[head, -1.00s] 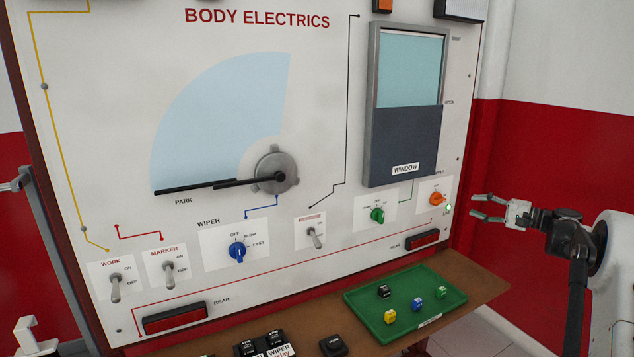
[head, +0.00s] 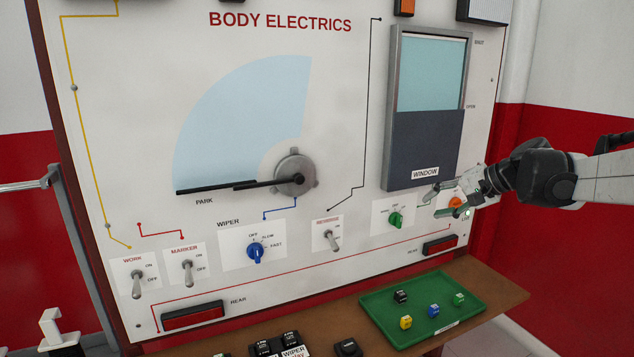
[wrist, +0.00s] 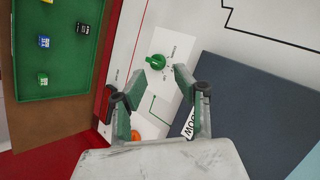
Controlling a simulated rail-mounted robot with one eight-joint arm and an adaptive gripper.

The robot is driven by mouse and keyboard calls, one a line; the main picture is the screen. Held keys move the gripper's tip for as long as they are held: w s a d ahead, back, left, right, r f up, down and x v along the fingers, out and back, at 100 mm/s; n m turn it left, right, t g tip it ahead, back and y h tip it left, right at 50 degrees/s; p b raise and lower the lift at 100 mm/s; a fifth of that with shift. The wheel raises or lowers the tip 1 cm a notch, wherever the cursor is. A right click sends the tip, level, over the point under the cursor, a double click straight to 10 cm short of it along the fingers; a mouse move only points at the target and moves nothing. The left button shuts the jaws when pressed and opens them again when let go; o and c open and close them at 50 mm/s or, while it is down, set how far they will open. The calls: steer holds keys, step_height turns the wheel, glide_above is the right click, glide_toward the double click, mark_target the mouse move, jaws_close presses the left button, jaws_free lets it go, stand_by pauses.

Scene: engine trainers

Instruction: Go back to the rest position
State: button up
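My gripper (head: 432,203) is at the right side of the body electrics panel (head: 330,110), in front of the lower right controls. Its two fingers are apart with nothing between them. In the wrist view my gripper (wrist: 158,100) also shows open, with the green knob (wrist: 156,62) beyond its fingertips. The green knob (head: 396,219) is just left of the fingers in the head view. The orange knob (head: 455,202) is partly behind the gripper, and in the wrist view part of it (wrist: 136,136) shows between the fingers. I cannot tell whether the gripper touches the panel.
A green tray (head: 388,328) with several small coloured blocks lies on the brown shelf (head: 510,298) below. The window unit (head: 425,150) stands out from the panel just above the gripper. Toggle switches and a blue knob (head: 255,252) are further left. Free room lies right of the panel.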

steer(key=s+a+f+n+h, duration=0.2)
steer(key=s+a+f, duration=0.1)
steer(key=s, duration=0.9)
steer(key=s+a+f+n+h, duration=0.2)
steer(key=s+a+f, duration=0.1)
steer(key=s, duration=0.9)
steer(key=s+a+f+n+h, duration=0.2)
steer(key=s+a+f+h, duration=0.1)
steer(key=s, duration=0.8)
steer(key=shift+s+a+f, duration=0.15)
steer(key=shift+s+f, duration=0.25)
steer(key=shift+f, duration=0.25)
